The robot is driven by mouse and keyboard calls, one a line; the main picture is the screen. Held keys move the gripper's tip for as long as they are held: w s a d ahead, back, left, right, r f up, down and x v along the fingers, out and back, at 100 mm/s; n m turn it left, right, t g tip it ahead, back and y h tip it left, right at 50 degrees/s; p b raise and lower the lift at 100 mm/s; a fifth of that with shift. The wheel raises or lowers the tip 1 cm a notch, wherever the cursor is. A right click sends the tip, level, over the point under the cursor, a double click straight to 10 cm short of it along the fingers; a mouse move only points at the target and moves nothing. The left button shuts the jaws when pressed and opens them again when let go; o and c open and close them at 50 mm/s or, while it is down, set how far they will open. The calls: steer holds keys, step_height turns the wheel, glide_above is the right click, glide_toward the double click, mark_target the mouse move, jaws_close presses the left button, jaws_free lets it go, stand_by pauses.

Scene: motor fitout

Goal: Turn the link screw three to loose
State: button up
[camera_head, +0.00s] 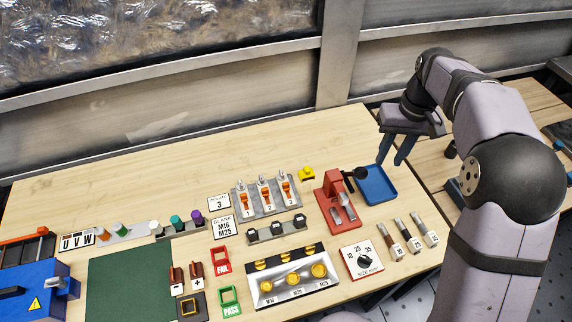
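No part in view can be read as "link screw three", and its setting cannot be told. A metal plate (270,207) at the middle of the bench carries three upright orange and silver fittings; the rightmost fitting (287,188) stands at the plate's right end. In front of it, a metal strip (262,236) carries three small black blocks, the rightmost black block (299,221) at its right end. My gripper (397,160) is at the back right, above and behind the blue tray.
A red stand (333,193) and the blue tray (379,183) lie between my gripper and the plate. A size dial (362,258), numbered tools (411,242) and a silver lug tray (292,292) are in front. A blue motor box (35,290) is far left. The back of the bench is clear.

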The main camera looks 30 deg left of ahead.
steer(key=a+f+n, duration=0.2)
steer(key=a+f, duration=0.1)
steer(key=a, duration=1.2)
steer(key=n, duration=0.2)
glide_above(282, 172)
step_height(282, 172, down, 3)
steer(key=shift+a+f+h+p, duration=0.1)
steer(key=shift+f+h+p, duration=0.05)
steer(key=shift+h+p, duration=0.2)
steer(key=shift+f+p, duration=1.25)
steer(key=shift+f, duration=2.35)
steer(key=shift+c, duration=0.6)
jaws_close()
